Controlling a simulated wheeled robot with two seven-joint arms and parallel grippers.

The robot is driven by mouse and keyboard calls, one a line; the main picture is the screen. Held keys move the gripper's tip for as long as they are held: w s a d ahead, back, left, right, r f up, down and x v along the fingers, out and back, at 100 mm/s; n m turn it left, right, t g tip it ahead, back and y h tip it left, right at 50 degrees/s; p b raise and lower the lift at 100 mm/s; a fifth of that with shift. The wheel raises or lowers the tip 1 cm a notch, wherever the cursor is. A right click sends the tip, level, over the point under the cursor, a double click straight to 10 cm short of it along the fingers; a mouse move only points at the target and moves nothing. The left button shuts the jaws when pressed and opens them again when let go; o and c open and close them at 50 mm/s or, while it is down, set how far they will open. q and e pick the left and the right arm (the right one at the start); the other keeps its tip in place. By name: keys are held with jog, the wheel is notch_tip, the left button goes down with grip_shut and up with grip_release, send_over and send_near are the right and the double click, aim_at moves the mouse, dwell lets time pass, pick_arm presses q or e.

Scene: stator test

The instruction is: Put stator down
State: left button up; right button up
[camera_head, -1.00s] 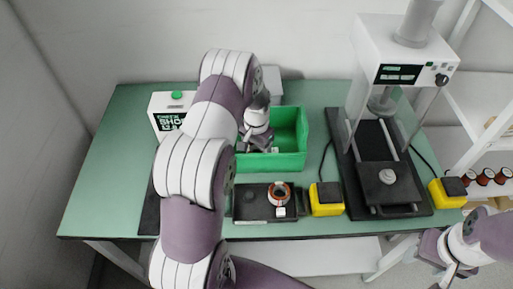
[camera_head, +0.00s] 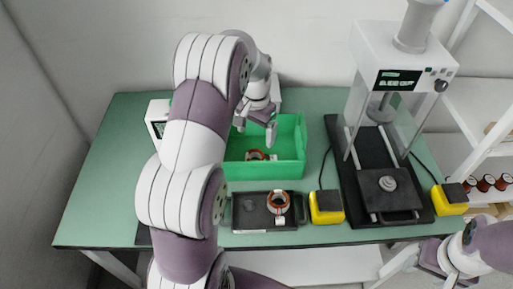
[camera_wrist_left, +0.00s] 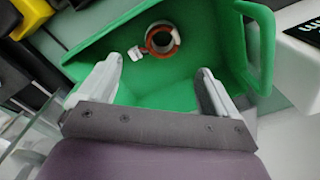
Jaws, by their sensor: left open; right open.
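A stator (camera_head: 256,155), an orange-brown ring with a white connector, lies on the floor of the green bin (camera_head: 297,140). It also shows in the left wrist view (camera_wrist_left: 148,52), lying apart from the fingers. My left gripper (camera_head: 256,137) is open and empty above the bin; its two fingers (camera_wrist_left: 162,90) show wide apart in the wrist view. A second stator (camera_head: 278,203) sits on the dark fixture plate (camera_head: 246,222) in front of the bin. My right gripper (camera_head: 436,264) is at the lower right, off the table's front edge, and open.
A press machine (camera_head: 378,130) stands at the right of the green table (camera_head: 100,200). Yellow button boxes (camera_head: 326,207) (camera_head: 451,199) stand beside it. A white box (camera_head: 157,118) is partly behind my left arm. More stators (camera_head: 486,183) sit on the right shelf.

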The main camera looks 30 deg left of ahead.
pick_arm(q)
jog(key=s+d+r, duration=0.1)
jog(key=s+d, duration=0.5)
jog(key=s, duration=0.2)
jog(key=s+d+r+n+t, duration=0.1)
jog(key=s+d, duration=0.5)
jog(key=s, duration=0.3)
jog(key=shift+s, duration=0.2)
